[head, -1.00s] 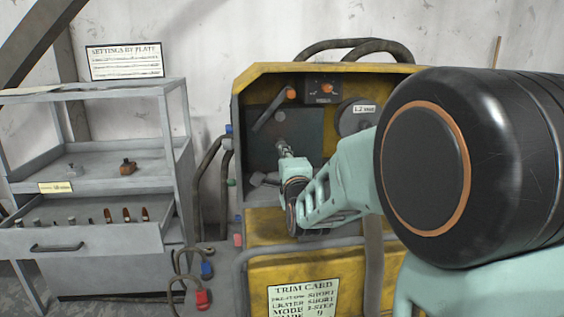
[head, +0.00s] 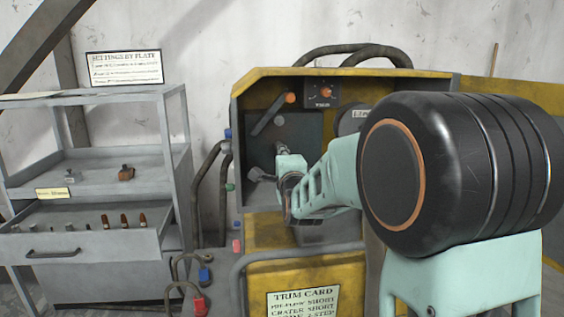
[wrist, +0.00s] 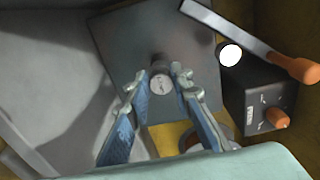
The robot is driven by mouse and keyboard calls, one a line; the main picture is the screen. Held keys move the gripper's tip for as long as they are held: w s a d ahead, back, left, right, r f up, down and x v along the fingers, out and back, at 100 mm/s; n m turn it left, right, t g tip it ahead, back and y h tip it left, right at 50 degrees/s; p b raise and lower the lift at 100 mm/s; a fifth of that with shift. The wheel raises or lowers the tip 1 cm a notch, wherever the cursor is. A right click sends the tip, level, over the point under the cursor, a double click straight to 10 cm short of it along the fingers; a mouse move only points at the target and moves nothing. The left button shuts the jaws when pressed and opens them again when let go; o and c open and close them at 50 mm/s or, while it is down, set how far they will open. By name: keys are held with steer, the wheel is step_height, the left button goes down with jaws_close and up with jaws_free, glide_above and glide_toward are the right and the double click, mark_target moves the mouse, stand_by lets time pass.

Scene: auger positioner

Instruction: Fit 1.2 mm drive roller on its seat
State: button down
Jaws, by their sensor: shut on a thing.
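My gripper (wrist: 160,84) is shut on a small round grey roller with a pale marked face (wrist: 160,83), held between its two fingertips. In the head view my gripper (head: 283,149) reaches into the open yellow machine, in front of a dark grey plate (head: 308,130). In the wrist view the plate (wrist: 145,30) lies behind the roller, and a dark stub (wrist: 158,60) shows just past the roller's edge. I cannot tell whether the roller touches the stub. The seat is not clearly seen in the head view.
A lever with an orange knob (head: 290,97) and a control box (head: 322,92) are close above the gripper. The labelled spool (head: 352,118) is partly behind my arm. A grey cart with an open drawer (head: 85,245) stands left. Hoses (head: 205,190) run beside the machine.

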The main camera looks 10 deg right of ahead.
steer(key=shift+w, duration=0.75)
steer(key=shift+w, duration=0.15)
steer(key=c, duration=1.6)
jaws_free()
steer(key=s, duration=1.2)
steer(key=shift+r, duration=0.1)
